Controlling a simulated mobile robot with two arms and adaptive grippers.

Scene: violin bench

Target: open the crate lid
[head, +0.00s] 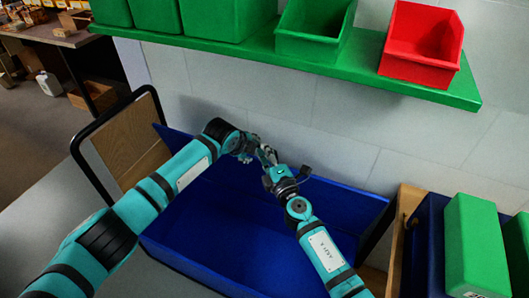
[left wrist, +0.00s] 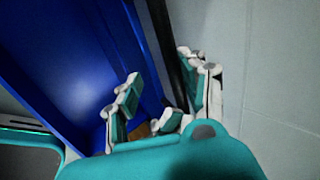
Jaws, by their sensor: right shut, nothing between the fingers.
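The blue crate (head: 235,240) stands open on the bench, and I see into it. A wooden panel in a black frame (head: 128,143), seemingly the lid, stands raised at the crate's left end. My left gripper (head: 247,154) is over the crate's back side; its fingertips are hard to make out there. In the left wrist view its fingers (left wrist: 160,92) are apart, with the crate's blue wall (left wrist: 85,75) and a dark strip behind them. My right gripper (head: 266,156) is shut and empty, close beside the left one above the crate.
A green shelf (head: 390,82) with green bins and a red bin (head: 422,45) runs along the wall above. A wooden box (head: 398,235) and green blocks (head: 475,245) stand to the right. Grey bench surface (head: 40,215) is clear at the left.

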